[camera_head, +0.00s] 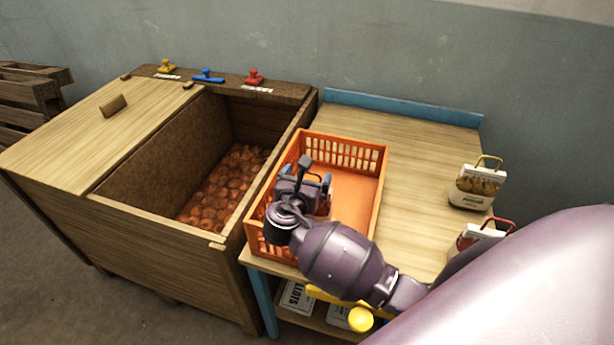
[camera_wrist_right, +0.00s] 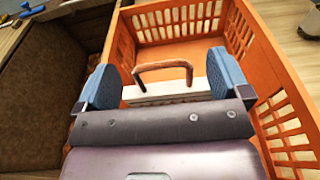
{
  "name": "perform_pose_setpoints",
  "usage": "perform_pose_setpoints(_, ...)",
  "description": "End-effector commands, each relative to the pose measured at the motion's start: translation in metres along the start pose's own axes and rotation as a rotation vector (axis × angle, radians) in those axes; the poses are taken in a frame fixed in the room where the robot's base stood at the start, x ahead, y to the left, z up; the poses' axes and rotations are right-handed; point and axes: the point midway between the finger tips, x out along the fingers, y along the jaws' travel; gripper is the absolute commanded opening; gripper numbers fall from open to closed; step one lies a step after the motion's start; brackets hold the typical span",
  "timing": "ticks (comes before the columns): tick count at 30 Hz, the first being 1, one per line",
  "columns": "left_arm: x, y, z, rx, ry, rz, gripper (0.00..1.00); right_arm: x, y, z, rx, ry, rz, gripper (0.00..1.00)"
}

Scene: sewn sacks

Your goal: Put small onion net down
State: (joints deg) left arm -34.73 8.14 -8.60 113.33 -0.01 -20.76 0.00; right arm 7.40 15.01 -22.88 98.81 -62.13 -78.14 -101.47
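My right gripper (camera_head: 306,179) is inside the orange crate (camera_head: 373,190), toward its left front part. In the right wrist view its blue finger pads (camera_wrist_right: 165,82) stand wide apart. Between them is a net or sack, seen as a brown loop handle (camera_wrist_right: 163,65) above a pale top band (camera_wrist_right: 165,91). The handle stands upright, with a gap to each pad. The body below is hidden by my gripper, so I cannot tell how it rests on the crate floor. My left gripper is not in view.
The crate stands on a wooden table (camera_head: 425,150); its right and back floor is bare. Left of it is a wooden bin (camera_head: 150,245) holding many onions. Two sacks, one with a yellow handle (camera_head: 478,187) and one with a red handle (camera_head: 482,234), stand at the table's right.

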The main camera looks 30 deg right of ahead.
Motion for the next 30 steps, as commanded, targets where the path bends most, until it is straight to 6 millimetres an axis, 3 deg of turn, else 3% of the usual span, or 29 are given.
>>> perform_pose_setpoints(8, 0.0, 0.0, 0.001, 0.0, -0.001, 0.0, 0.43, 0.0, 0.0, 0.002, 0.001, -0.001, 0.0, 0.94)
perform_pose_setpoints(12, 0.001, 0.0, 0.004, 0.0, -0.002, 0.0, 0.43, -0.002, 0.0, 0.013, 0.004, -0.003, 0.001, 0.94)
perform_pose_setpoints(30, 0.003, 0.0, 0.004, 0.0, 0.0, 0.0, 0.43, -0.107, 0.0, 0.012, 0.001, 0.001, 0.001, 0.94)
